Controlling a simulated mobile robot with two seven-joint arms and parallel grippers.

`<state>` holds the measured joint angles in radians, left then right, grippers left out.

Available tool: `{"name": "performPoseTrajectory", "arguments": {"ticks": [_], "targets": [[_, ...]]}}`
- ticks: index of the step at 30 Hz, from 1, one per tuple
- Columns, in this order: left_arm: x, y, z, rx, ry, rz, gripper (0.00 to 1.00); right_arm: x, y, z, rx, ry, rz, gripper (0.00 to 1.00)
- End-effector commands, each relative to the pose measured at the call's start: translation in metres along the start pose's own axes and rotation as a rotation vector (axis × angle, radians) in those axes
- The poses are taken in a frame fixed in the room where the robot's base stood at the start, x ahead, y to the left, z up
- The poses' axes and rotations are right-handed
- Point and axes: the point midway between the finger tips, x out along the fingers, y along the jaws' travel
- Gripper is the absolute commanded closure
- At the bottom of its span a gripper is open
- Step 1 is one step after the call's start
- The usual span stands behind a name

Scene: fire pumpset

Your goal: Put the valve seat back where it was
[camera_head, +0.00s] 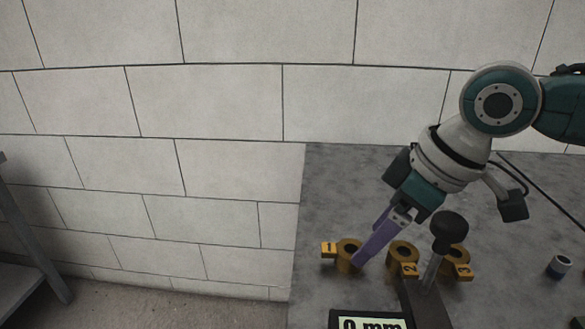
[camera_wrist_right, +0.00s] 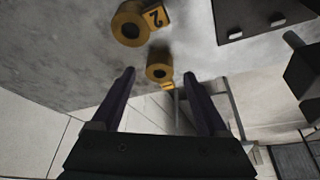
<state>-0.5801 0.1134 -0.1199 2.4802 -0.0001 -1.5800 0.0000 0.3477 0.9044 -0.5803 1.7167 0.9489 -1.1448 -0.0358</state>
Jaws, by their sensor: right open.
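Several brass rings with yellow number tags stand on the grey table: ring 1 (camera_head: 347,246), ring 2 (camera_head: 403,250) and ring 3 (camera_head: 458,253). I cannot tell which thing is the valve seat. My right gripper (camera_head: 361,260), with purple fingers, is open and points down at ring 1, covering part of its right side. In the right wrist view, the open fingers (camera_wrist_right: 160,76) have ring 1 (camera_wrist_right: 158,72) between or just beyond their tips. Ring 2 (camera_wrist_right: 129,29) is further up there. Contact cannot be told. My left gripper is not in view.
A black-knobbed lever (camera_head: 449,231) stands in front of ring 3. A display reading 0 mm (camera_head: 370,321) is at the bottom edge. The table (camera_head: 330,190) is bare behind the rings, up to the block wall.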

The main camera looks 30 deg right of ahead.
Motion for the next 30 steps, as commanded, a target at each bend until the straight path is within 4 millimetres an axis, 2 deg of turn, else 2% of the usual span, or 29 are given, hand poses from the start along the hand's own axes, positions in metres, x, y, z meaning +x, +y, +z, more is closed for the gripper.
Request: {"name": "performPoseTrajectory", "arguments": {"ticks": [1, 6, 12, 30], "targets": [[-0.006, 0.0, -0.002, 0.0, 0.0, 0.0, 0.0, -0.016, 0.001, -0.001, -0.002, 0.001, 0.003, 0.23], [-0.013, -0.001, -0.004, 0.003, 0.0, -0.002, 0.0, -0.052, 0.0, 0.0, -0.002, -0.001, 0.002, 0.23], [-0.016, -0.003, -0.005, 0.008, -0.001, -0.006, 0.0, -0.076, 0.001, 0.0, 0.0, 0.0, 0.001, 0.23], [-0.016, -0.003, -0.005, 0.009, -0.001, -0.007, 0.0, -0.079, 0.0, 0.0, 0.001, 0.0, -0.001, 0.23]]}}
